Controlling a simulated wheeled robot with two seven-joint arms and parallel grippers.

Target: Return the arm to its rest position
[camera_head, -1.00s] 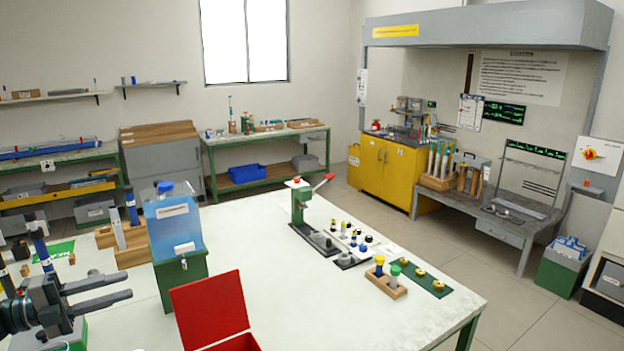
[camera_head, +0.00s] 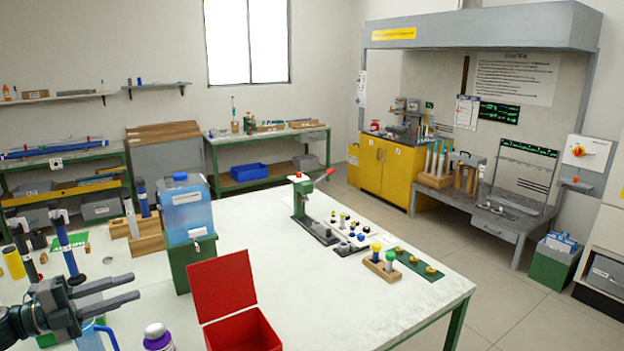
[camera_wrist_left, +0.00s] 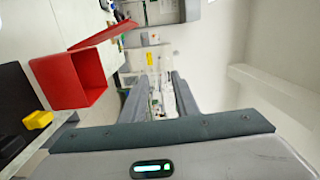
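My left gripper (camera_head: 112,294) reaches in from the lower left of the head view, above the white table (camera_head: 330,300). Its two dark fingers are parallel with a gap between them, and nothing shows in the gap. In the left wrist view its fingers (camera_wrist_left: 160,100) are also apart, with only the distant room between them. My right gripper is in neither view.
An open red box (camera_head: 230,310) stands on the table's near side, right of my left gripper. Beyond it are a blue tank (camera_head: 187,212) on a green stand, a green press (camera_head: 300,200) and a small wooden block with capped pegs (camera_head: 381,268). A purple bottle (camera_head: 158,338) stands close by.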

